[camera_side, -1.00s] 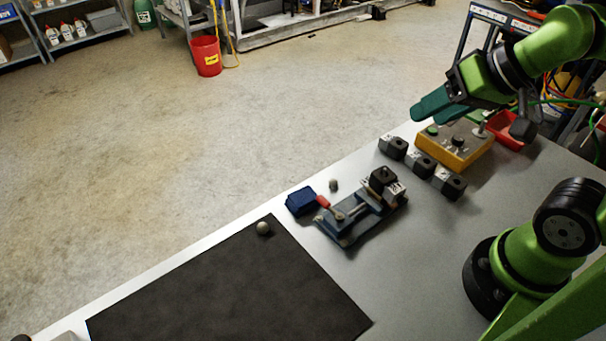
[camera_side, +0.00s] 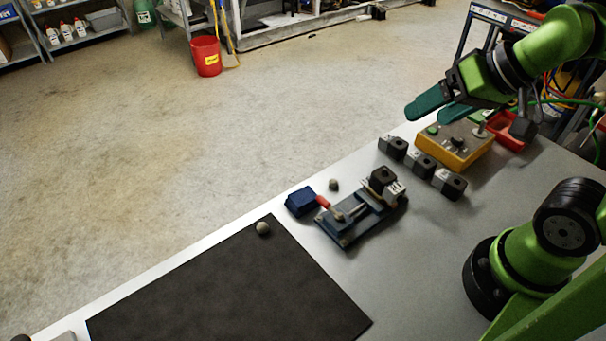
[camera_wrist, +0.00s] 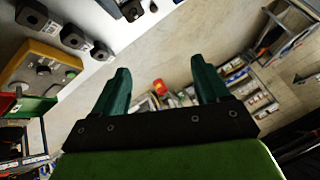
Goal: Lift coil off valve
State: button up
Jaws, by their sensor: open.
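A black coil (camera_side: 383,177) sits on top of the valve in a blue-grey fixture (camera_side: 345,232) at the middle of the bench. The fixture has a red-handled clamp (camera_side: 322,202). The valve body is mostly hidden under the coil. Part of the fixture with the coil (camera_wrist: 131,10) shows at the top of the wrist view.
Several black coils with grey brackets (camera_side: 420,164) stand in a row between the fixture and the yellow box (camera_side: 461,150). A red bin (camera_side: 503,137) is behind it.

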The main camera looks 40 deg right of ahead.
jog(key=n+g+h, duration=0.2)
jog(key=n+g, duration=0.1)
jog(key=g, duration=0.4)
send_over(389, 178)
notch_tip(389, 178, down, 2)
notch_tip(389, 178, down, 11)
jog(key=shift+s+r, duration=0.1)
jog(key=shift+s, duration=0.05)
jog(key=shift+f, duration=3.1)
jog(key=c, duration=1.2)
